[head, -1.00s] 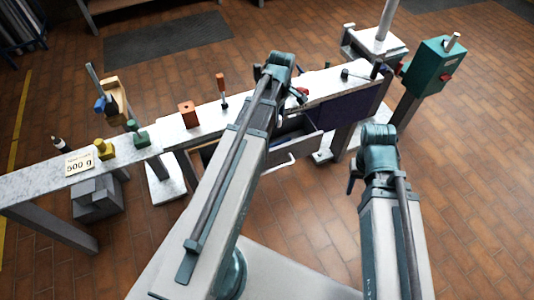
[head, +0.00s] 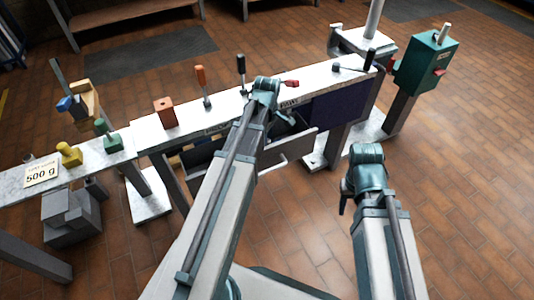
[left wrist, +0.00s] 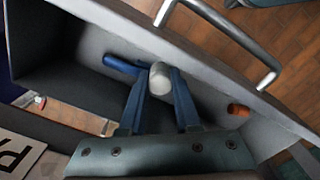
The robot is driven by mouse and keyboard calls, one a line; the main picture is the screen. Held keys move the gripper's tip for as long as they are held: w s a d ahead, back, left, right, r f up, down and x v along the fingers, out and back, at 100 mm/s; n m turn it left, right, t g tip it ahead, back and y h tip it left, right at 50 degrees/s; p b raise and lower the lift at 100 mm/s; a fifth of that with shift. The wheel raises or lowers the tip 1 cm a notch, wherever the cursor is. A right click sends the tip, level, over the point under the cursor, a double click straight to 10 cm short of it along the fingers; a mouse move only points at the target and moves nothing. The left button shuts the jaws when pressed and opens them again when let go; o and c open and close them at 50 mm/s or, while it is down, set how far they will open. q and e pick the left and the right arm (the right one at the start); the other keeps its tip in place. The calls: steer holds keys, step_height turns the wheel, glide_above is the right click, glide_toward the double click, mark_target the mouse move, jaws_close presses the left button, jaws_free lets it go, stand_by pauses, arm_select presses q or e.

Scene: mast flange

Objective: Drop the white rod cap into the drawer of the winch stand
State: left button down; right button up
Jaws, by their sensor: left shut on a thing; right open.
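The white rod cap (left wrist: 160,79) shows in the left wrist view as a short pale cylinder between the blue fingertips of my left gripper (left wrist: 158,88), which is shut on it. The winch stand's drawer (left wrist: 215,75) is open around and beneath the fingers; how high the cap is above its floor I cannot tell. In the head view the drawer (head: 298,143) juts out below the bench, and my left arm hides the left gripper's tips and the cap. My right gripper (head: 345,196) is open, apart from the bench, over the floor.
The drawer's bar handle (left wrist: 225,30) sticks out. The bench (head: 225,107) carries an orange block (head: 165,112) and upright levers. A teal box (head: 425,65) stands at right.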

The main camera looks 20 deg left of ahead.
arm_select(q)
steer(key=shift+f+b, duration=2.15)
steer(key=shift+b, duration=0.05)
steer(key=shift+f, duration=0.1)
steer(key=shift+f+b, duration=0.55)
steer(key=shift+b, duration=0.05)
steer(key=c, duration=0.9)
jaws_free()
steer(key=shift+r, duration=0.1)
step_height(320, 180, up, 13)
steer(key=p, duration=1.3)
steer(key=shift+r, duration=0.1)
